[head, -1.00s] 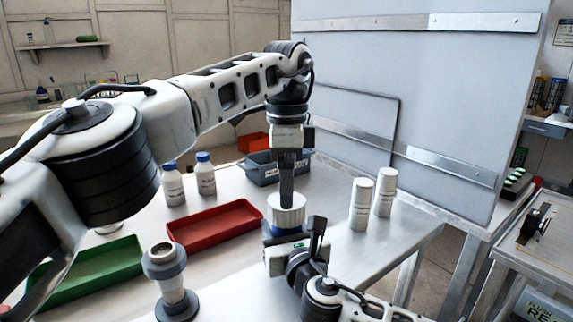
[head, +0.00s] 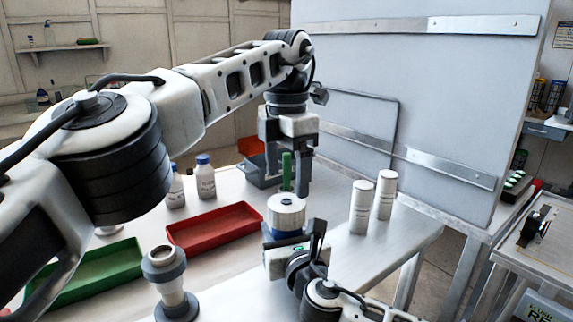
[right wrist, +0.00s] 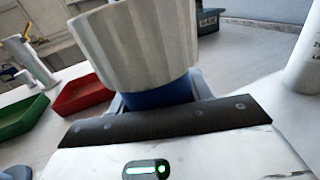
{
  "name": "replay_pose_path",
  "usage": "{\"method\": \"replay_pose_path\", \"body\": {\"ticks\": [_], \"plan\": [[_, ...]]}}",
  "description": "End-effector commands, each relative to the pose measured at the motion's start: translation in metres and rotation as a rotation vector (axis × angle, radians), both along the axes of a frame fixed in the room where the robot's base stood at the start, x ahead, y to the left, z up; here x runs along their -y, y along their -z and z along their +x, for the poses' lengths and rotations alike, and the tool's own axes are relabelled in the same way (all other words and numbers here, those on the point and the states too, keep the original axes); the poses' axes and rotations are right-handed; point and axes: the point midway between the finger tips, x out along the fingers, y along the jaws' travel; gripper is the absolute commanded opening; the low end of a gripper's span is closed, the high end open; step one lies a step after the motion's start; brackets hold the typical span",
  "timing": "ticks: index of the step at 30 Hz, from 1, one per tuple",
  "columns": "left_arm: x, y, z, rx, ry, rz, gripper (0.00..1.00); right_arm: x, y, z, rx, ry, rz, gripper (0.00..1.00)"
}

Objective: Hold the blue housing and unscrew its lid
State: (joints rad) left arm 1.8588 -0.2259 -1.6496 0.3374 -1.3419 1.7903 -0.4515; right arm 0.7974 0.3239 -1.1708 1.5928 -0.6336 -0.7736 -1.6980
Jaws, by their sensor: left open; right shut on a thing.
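The white ribbed lid (head: 286,211) sits on the blue housing, and only a narrow band of the blue housing (head: 289,234) shows below it. The right wrist view shows the lid (right wrist: 146,48) large, with the blue body (right wrist: 160,95) under it. My right gripper (head: 293,243) is shut on the blue housing near the table's front edge; its fingers are mostly hidden. My left gripper (head: 288,178) points down above the lid, its two fingers apart. A thin upright green shape (head: 286,171) shows between those fingers; I cannot tell what it belongs to.
Two white cylinders (head: 361,206) stand right of the housing. A red tray (head: 215,228), a green tray (head: 95,274) and a grey stand (head: 165,270) are to the left. Two blue-capped bottles (head: 205,180) and a grey bin (head: 258,172) are behind.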

Motion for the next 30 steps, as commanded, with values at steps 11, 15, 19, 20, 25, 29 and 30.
{"method": "replay_pose_path", "body": {"ticks": [11,15,19,20,25,29,30], "plan": [[0.000,-0.007,-0.001,0.000,0.855,-0.002,0.79,0.000,0.001,0.000,-0.002,0.000,-0.001,0.00],[0.000,-0.009,-0.001,-0.001,1.020,-0.002,0.79,0.000,0.001,0.000,-0.002,0.000,-0.001,0.00],[0.000,-0.007,0.000,-0.001,1.086,-0.003,0.79,0.000,0.001,0.000,-0.002,0.000,-0.001,0.00],[0.000,-0.005,0.000,-0.001,1.092,-0.002,0.79,0.000,0.001,0.000,-0.002,0.000,-0.001,0.00],[-0.001,0.011,0.000,-0.003,1.098,-0.001,0.79,0.000,0.001,0.000,-0.002,0.000,-0.001,0.00],[-0.001,0.032,0.000,-0.003,1.094,-0.003,0.79,0.000,0.001,0.000,-0.002,0.000,-0.001,0.00],[0.000,0.039,-0.001,-0.004,1.095,-0.003,0.79,0.000,0.001,0.000,-0.002,0.000,-0.001,0.00]]}}
